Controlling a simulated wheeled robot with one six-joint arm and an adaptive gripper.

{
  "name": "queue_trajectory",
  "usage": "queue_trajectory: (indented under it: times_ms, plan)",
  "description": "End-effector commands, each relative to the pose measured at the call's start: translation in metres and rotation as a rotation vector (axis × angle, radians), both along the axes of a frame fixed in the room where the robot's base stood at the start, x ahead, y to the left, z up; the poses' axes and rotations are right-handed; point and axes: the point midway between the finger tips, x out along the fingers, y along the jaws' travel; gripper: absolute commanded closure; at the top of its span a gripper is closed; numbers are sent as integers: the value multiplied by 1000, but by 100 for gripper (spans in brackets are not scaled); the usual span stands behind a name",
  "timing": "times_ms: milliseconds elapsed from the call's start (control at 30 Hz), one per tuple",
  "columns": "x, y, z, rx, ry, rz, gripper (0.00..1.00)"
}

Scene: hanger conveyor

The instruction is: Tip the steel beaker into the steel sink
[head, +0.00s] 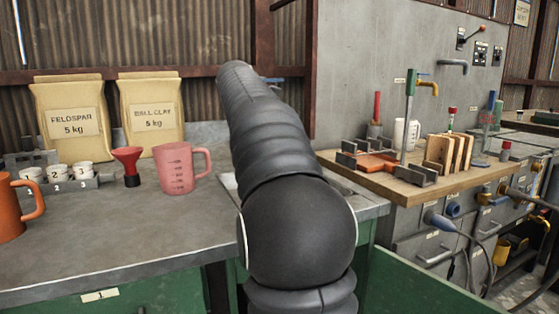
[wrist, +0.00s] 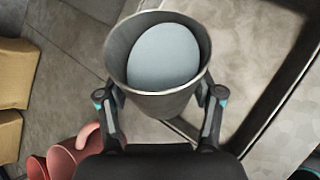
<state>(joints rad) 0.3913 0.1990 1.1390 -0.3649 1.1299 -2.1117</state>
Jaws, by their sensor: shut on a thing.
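The steel beaker (wrist: 152,104) shows in the wrist view, with a smooth pale blue-grey fill (wrist: 163,58) inside. My gripper (wrist: 160,96) is shut on it, one finger on each side, and the beaker's mouth faces the wrist camera. It looks about upright and apart from the surface below. The steel sink (wrist: 288,85) appears to be the recess to the right of the beaker in the wrist view.
A pink jug (head: 176,170), a red funnel (head: 128,163), a cup rack (head: 62,186) and an orange mug (head: 14,210) stand on the left bench. Two bags (head: 66,132) lean behind them. A wooden board (head: 410,192) with fittings and a tap stands right.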

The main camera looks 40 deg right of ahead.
Motion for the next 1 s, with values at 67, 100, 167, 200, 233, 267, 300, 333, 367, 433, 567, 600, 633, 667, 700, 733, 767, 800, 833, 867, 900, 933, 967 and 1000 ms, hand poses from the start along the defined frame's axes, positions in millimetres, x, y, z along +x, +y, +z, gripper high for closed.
queue_trajectory:
  times_ms: [67,100,167,200,233,267,300,333,367,433,567,600,633,667,700,733,767,800,833,867,900,933,967,1000]
  plan:
    - [0,0,0,-1,-1,0,80]
    - [0,0,0,-1,-1,0,80]
    - [0,0,0,-1,-1,0,80]
    - [0,0,1,2,-2,-1,80]
    - [0,0,1,9,-3,-2,80]
    - [0,-1,1,21,-5,-3,80]
    - [0,-1,1,44,-10,-4,80]
    - [0,-1,1,58,-14,-4,80]
    - [0,-1,1,74,-16,-4,80]
    - [0,1,1,97,-20,-2,80]
    - [0,2,1,102,-22,0,80]
    - [0,2,1,102,-22,0,80]
    - [0,2,2,102,-22,0,80]
    - [0,2,2,102,-22,0,80]
    - [0,2,2,104,-22,0,80]
    - [0,1,2,113,-24,0,80]
    - [0,1,2,125,-27,-2,80]
    - [0,1,2,147,-31,-3,80]
    - [0,1,2,163,-35,-4,80]
    - [0,1,2,178,-39,-3,80]
    - [0,2,3,192,-41,-2,80]
    - [0,2,3,200,-42,-1,80]
    - [0,3,2,205,-43,0,80]
    - [0,3,2,206,-42,1,80]
